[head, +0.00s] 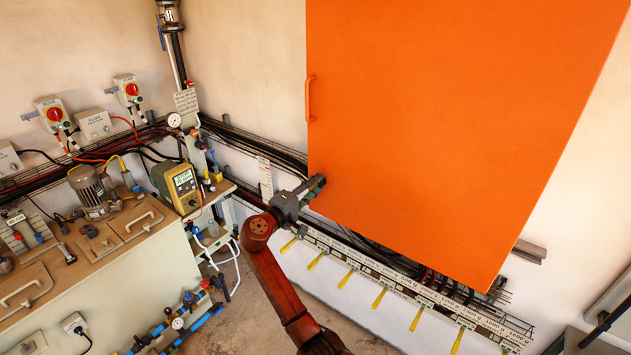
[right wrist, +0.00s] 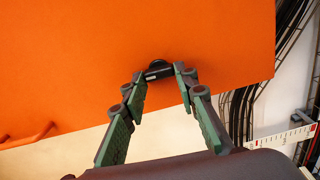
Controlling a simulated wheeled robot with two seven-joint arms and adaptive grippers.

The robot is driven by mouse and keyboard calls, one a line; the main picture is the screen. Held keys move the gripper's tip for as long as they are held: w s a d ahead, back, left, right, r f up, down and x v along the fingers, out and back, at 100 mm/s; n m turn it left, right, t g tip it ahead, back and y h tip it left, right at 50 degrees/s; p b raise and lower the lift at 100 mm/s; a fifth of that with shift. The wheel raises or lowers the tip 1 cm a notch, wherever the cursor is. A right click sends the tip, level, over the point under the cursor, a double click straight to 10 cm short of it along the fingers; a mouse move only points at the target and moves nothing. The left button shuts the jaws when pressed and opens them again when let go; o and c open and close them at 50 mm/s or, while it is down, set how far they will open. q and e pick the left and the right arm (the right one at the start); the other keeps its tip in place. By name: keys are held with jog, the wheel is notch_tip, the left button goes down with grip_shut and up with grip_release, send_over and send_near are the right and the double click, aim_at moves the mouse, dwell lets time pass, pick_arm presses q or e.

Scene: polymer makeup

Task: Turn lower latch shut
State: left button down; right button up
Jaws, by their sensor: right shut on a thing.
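The orange cabinet door (head: 450,120) fills the upper right of the head view and also shows in the right wrist view (right wrist: 90,50). The lower latch (right wrist: 158,70) is a small black piece near the door's edge, seen between my fingertips in the right wrist view. My right gripper (head: 318,184) is at the door's lower left edge, its green-padded fingers (right wrist: 162,77) shut on the latch from both sides. In the head view the gripper hides the latch. My left gripper is not in view.
An orange handle (head: 309,98) sticks out from the door's left edge above my gripper. Black cables (head: 255,143) run along the wall. A bench with a pump (head: 90,188) and a yellow meter (head: 183,187) stands at left.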

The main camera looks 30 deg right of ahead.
jog(key=shift+n, duration=0.4)
jog(key=o, duration=1.2)
jog(key=shift+c, duration=0.2)
jog(key=v, duration=1.2)
jog(key=shift+f, duration=0.15)
